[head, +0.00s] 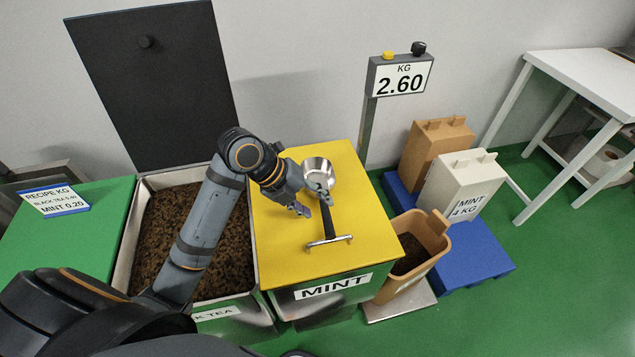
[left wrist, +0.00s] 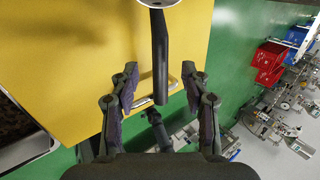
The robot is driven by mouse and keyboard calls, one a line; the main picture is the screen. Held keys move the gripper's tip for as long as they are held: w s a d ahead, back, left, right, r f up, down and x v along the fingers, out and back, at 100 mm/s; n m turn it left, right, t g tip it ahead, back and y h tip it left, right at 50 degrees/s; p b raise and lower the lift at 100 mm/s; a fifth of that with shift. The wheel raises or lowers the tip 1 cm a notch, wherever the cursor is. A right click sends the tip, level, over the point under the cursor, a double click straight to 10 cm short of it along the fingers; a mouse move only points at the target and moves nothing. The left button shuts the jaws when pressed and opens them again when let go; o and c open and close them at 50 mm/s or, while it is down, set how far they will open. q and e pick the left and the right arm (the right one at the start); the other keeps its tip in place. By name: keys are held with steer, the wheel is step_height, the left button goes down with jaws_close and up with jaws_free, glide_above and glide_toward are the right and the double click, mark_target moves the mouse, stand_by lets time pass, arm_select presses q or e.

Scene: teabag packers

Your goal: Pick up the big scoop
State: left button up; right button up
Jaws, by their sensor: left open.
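The big scoop has a shiny metal bowl (head: 318,171) and a dark handle (head: 328,222). It lies on the yellow lid (head: 285,240) of the mint bin, with the handle pointing toward the lid's front edge. In the left wrist view the dark handle (left wrist: 160,55) runs between my fingers, and only the bowl's edge (left wrist: 158,2) shows at the top. My left gripper (head: 318,205) is open over the handle, with one finger on each side; it also shows in the left wrist view (left wrist: 160,77). I cannot tell whether the fingers touch it. My right gripper is not in view.
A metal bar handle (head: 341,239) is on the lid near the scoop's handle end. The open black tea bin (head: 130,240) is at left, with a raised dark lid (head: 155,85). A tan container (head: 432,243) and a scale display (head: 400,78) stand at right.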

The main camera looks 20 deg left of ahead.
mark_target(323, 211)
arm_select(q)
steer(key=shift+x, duration=2.65)
jaws_close()
